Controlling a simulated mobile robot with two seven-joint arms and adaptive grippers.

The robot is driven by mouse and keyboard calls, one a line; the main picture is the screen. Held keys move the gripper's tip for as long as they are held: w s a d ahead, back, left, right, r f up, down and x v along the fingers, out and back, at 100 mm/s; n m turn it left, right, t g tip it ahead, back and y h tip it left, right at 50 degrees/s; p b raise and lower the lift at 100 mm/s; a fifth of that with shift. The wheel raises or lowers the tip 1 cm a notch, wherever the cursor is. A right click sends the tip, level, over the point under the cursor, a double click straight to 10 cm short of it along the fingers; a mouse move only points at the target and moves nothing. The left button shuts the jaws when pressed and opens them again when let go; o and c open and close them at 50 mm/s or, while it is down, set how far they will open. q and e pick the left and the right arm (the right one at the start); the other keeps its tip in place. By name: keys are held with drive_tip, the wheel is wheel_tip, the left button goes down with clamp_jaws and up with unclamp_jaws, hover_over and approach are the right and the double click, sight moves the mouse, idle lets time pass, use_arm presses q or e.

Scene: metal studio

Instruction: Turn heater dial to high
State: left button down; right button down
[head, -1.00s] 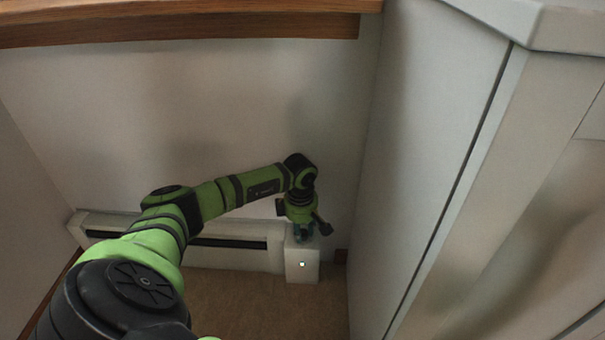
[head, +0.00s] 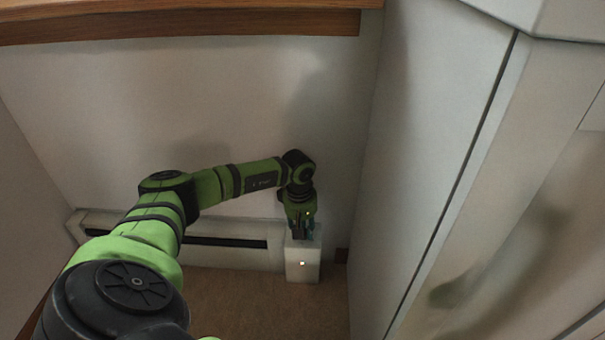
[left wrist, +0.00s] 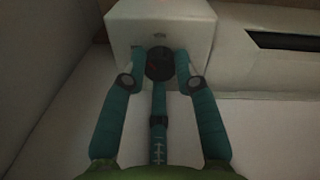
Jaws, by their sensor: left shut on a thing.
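The white baseboard heater (head: 220,257) runs along the foot of the wall in the head view. My left gripper (head: 301,234) points down onto the top of this box and hides the dial there. My right gripper is not in view.
A tall white cabinet (head: 430,150) stands close on the right of the box. A wooden ledge (head: 180,25) crosses the wall above. Brown floor (head: 250,305) lies clear in front of the heater.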

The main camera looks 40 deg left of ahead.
use_arm(q)
drive_tip(key=shift+s+a, duration=0.1)
drive_tip(key=shift+a, duration=0.35)
drive_tip(key=c, duration=1)
unclamp_jaws()
drive_tip(key=shift+f, duration=0.1)
drive_tip(key=shift+o, duration=0.2)
drive_tip(key=shift+d, duration=0.1)
drive_tip(key=shift+d, duration=0.1)
wheel_tip(320, 180, up, 12)
drive_tip(key=shift+s+a, duration=0.2)
drive_tip(key=shift+s, duration=0.05)
